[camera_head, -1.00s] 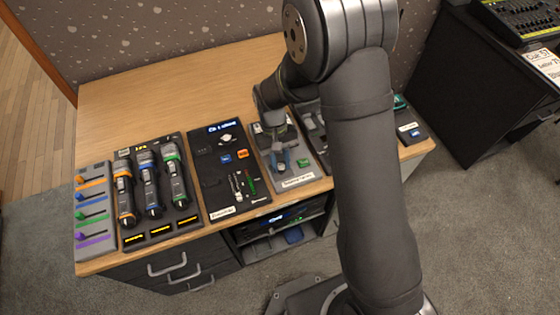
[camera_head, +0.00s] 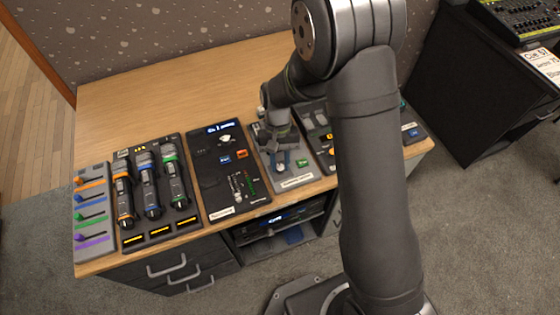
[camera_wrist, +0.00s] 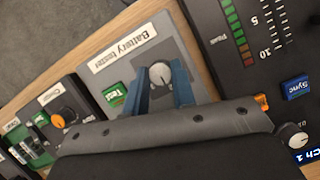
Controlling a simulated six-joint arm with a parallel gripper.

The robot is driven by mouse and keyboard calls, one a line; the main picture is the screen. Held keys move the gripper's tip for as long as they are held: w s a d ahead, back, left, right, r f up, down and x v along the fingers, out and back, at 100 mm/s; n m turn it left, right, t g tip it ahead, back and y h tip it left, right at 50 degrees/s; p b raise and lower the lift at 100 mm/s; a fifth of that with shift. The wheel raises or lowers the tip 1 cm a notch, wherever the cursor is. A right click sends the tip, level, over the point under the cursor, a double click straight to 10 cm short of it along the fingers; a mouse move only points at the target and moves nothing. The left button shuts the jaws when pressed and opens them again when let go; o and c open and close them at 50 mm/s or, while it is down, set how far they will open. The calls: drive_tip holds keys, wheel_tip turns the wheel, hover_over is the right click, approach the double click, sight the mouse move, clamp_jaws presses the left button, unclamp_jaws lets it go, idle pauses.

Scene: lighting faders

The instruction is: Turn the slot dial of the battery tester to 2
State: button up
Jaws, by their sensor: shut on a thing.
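The battery tester (camera_head: 301,173) is a grey panel near the front edge of the desk, and its label (camera_wrist: 124,45) reads "Battery tester" in the wrist view. Its slot dial (camera_wrist: 160,74) is a light round knob with a pointer line. My gripper (camera_head: 281,163) is over the panel, with its blue fingers (camera_wrist: 162,85) on either side of the dial, shut on it. The dial's slot numbers cannot be read, and the part of the panel behind the gripper is hidden. A green Test button (camera_wrist: 114,94) sits beside the dial.
A black panel (camera_head: 222,178) with a Sync button (camera_wrist: 295,88) and level lights adjoins the tester. Microphones (camera_head: 148,183) and coloured faders (camera_head: 91,216) stand farther left. The back left of the desk is clear.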

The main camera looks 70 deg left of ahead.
drive_tip(key=o, duration=1)
drive_tip(key=v, duration=1.7)
drive_tip(key=shift+r, duration=0.2)
drive_tip(key=shift+f, duration=0.15)
drive_tip(key=x, duration=1.7)
drive_tip(key=shift+f, duration=0.1)
